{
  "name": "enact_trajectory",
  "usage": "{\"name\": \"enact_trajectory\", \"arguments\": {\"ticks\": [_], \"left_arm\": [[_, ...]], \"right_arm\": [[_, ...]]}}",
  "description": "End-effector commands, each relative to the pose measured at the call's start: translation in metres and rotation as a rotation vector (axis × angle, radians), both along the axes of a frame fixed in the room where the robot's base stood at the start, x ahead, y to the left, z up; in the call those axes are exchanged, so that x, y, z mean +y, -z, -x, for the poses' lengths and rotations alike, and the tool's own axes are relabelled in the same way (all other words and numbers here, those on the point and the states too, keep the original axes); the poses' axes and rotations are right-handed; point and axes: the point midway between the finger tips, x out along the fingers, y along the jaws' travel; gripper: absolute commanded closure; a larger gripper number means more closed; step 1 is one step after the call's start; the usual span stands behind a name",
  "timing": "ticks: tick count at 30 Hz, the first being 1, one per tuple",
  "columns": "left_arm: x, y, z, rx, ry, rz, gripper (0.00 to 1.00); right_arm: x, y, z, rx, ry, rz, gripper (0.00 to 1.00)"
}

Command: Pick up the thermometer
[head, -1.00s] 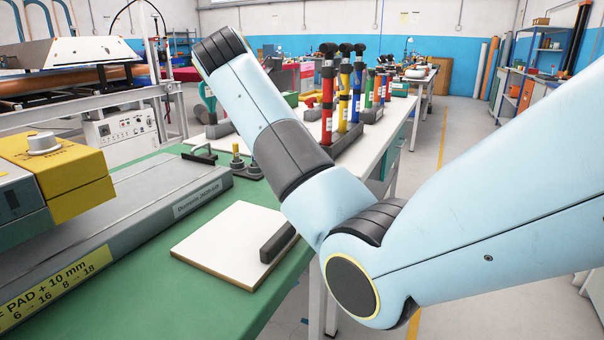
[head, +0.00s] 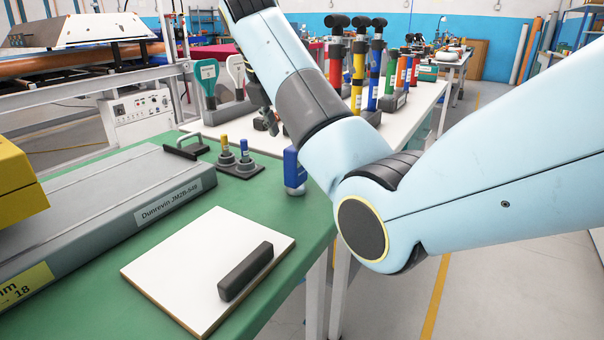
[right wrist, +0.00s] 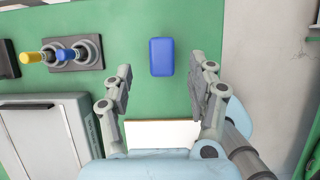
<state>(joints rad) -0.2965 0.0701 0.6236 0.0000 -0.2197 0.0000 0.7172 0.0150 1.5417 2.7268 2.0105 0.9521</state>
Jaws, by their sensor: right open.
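A blue block-shaped thing with a pale lower end, which I take to be the thermometer (head: 294,170), stands at the right edge of the green table (head: 205,195) in the head view, partly behind my right arm. In the right wrist view the blue thing (right wrist: 161,57) shows from above, beyond and roughly between the open fingers. My right gripper (right wrist: 164,88) is open with nothing between its fingers. In the head view only part of my right gripper (head: 267,115) shows beside the arm. My left gripper is out of view.
Left of the blue thing is a dark holder (head: 241,167) with yellow- and blue-topped tools. A white board (head: 185,262) bearing a dark bar (head: 246,271) lies nearer. A long grey unit (head: 105,195) fills the left. A white bench (head: 425,98) with coloured tubes stands behind.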

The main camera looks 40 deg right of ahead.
Motion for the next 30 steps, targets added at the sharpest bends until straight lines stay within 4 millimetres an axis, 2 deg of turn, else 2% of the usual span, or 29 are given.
{"name": "enact_trajectory", "arguments": {"ticks": [1, 4, 10, 19, 28, 30], "left_arm": [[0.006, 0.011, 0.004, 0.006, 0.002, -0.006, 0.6], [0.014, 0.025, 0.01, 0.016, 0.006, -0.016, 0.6], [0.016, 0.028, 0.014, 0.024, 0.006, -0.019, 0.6], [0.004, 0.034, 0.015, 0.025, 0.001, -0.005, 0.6], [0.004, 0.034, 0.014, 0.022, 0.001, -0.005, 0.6], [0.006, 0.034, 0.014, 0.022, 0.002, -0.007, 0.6]], "right_arm": [[-0.003, 0.012, -0.001, 0.003, 0.001, 0.001, 0.42], [-0.008, 0.026, -0.003, 0.003, 0.002, 0.001, 0.42], [-0.019, 0.047, -0.007, 0.003, 0.0, 0.001, 0.42], [-0.034, 0.086, -0.011, 0.003, 0.001, 0.002, 0.42], [-0.037, 0.092, -0.013, 0.0, 0.0, 0.0, 0.42], [-0.037, 0.092, -0.013, 0.001, 0.0, 0.0, 0.49]]}}
